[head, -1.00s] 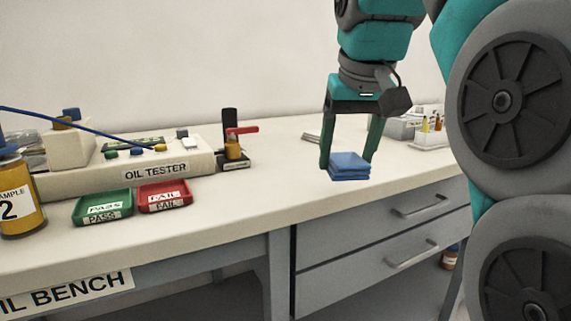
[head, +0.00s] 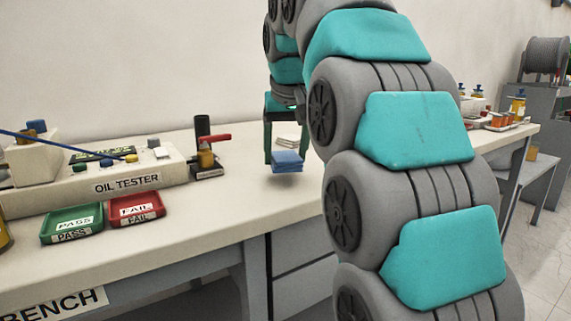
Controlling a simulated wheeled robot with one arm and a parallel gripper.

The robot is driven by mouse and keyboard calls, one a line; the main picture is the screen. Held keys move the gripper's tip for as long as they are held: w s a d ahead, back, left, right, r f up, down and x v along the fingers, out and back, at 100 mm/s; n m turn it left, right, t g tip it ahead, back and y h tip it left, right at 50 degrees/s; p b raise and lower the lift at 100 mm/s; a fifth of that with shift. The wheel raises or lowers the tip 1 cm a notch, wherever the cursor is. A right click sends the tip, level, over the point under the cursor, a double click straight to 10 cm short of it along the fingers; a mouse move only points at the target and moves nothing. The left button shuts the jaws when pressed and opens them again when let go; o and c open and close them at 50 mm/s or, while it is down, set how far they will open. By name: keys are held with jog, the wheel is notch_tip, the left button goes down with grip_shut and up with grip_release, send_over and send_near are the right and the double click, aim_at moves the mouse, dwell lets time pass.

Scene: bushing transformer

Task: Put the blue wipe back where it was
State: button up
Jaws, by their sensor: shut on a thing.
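The blue wipe (head: 287,161) is a small folded blue stack at the right part of the oil bench top. My gripper (head: 285,152) points down with its dark green fingers at either side of the wipe and is shut on it. The left finger shows; the right one is partly hidden by my arm. A pale white folded stack (head: 289,138) shows just behind and above the blue wipe, between the fingers. I cannot tell whether the blue wipe touches the bench.
The oil tester (head: 130,175) stands left of the gripper, with a small stand with a red lever (head: 212,152) beside it. Green PASS (head: 72,225) and red FAIL (head: 136,209) trays lie in front. My arm covers the bench's right part. Another bench (head: 515,135) stands at right.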

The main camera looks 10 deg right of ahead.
aim_at(286, 158)
jog(key=shift+f, duration=1.35)
jog(key=shift+f, duration=0.1)
jog(key=o, duration=1.3)
jog(key=shift+s+r, duration=0.1)
jog(key=shift+r, duration=0.1)
jog(key=shift+s+r, duration=0.15)
jog(key=shift+r, duration=0.5)
jog(key=shift+v, duration=1.6)
jog(key=shift+p+v, duration=1.1)
jog(key=shift+v, duration=0.35)
